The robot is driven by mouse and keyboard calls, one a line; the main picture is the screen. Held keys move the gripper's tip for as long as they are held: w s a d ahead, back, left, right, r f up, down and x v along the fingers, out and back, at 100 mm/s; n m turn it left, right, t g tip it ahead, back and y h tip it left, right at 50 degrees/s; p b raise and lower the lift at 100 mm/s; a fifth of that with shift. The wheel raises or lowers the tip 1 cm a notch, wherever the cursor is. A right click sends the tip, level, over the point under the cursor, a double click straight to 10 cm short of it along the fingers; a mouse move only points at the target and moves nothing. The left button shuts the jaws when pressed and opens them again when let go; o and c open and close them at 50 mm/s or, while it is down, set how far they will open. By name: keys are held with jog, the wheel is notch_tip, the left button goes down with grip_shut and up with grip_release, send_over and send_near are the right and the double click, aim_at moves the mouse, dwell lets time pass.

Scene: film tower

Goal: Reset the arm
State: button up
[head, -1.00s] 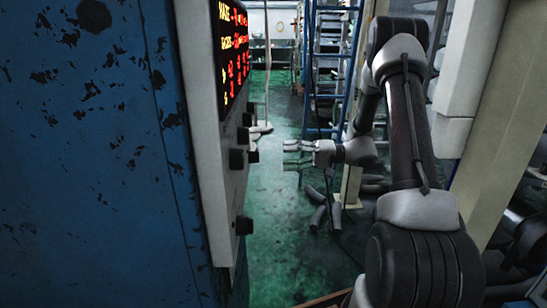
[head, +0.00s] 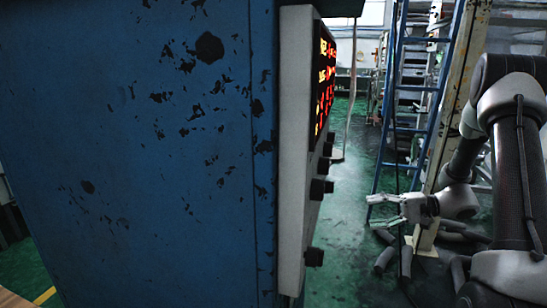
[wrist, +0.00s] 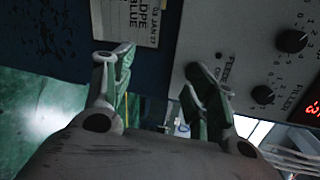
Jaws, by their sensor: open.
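My gripper (head: 384,209) is open and empty at the right of the head view. It points left, toward the grey control panel (head: 297,150) on the side of the blue cabinet (head: 150,130), with a gap between them. In the wrist view my gripper (wrist: 160,85) shows its two fingers spread apart with nothing between them. Behind the fingers are the panel face with black knobs (wrist: 291,41) and a paper label (wrist: 130,20).
A blue ladder (head: 411,100) stands behind my gripper, beside a worn cream post (head: 462,80). Grey pipe pieces (head: 386,258) lie on the green floor below. A strip of green floor (head: 345,190) is clear between the cabinet and the ladder.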

jog(key=s+d+r+g+h, duration=0.2)
jog(key=s+g+h, duration=0.15)
jog(key=s, duration=0.55)
jog(key=s+d+r+g+h, duration=0.2)
jog(key=s+h, duration=0.3)
jog(key=s, duration=0.4)
jog(key=s+r+n+t+h, duration=0.2)
jog(key=s+r+t+h, duration=0.1)
jog(key=r, duration=0.4)
jog(key=s+r+n+t+h, duration=0.2)
jog(key=s+r+t+h, duration=0.1)
jog(key=s+r, duration=0.2)
notch_tip(320, 180, up, 3)
jog(key=shift+s+a+f+n, duration=0.15)
jog(key=shift+s+a+n, duration=0.15)
jog(key=shift+s+n, duration=0.1)
